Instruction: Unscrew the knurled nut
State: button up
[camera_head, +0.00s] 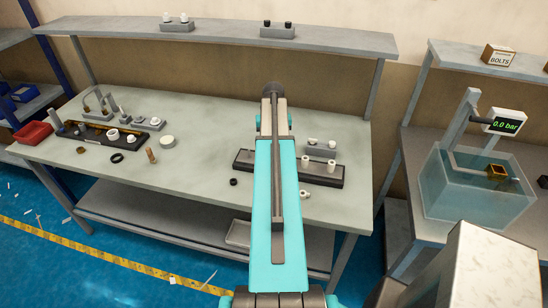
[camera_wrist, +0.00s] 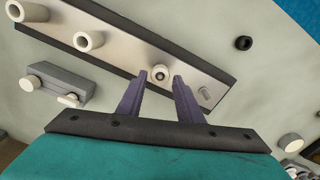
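In the wrist view, a dark fixture rail with a metal top (camera_wrist: 125,52) runs diagonally under my gripper. A small pale round piece with a dark centre (camera_wrist: 160,73) stands on it and looks like the nut, though its knurling cannot be made out. My gripper (camera_wrist: 159,77) is open, with its two purple fingers apart and their tips on either side of this piece, with gaps visible. Whether the tips are level with it cannot be told. In the head view, my arm covers the gripper and this part of the rail (camera_head: 264,168).
Two pale hollow cylinders (camera_wrist: 88,40) and a small grey pin (camera_wrist: 206,92) also stand on the rail. A grey block with white knobs (camera_wrist: 55,85) and a black ring (camera_wrist: 243,43) lie beside it. A shelf (camera_head: 215,30) spans the bench's back.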

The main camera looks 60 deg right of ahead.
jog(key=shift+f+b, duration=0.45)
jog(key=shift+f, duration=0.6)
grip_shut()
jog(key=shift+n, duration=2.5)
jog(key=shift+n, duration=0.3)
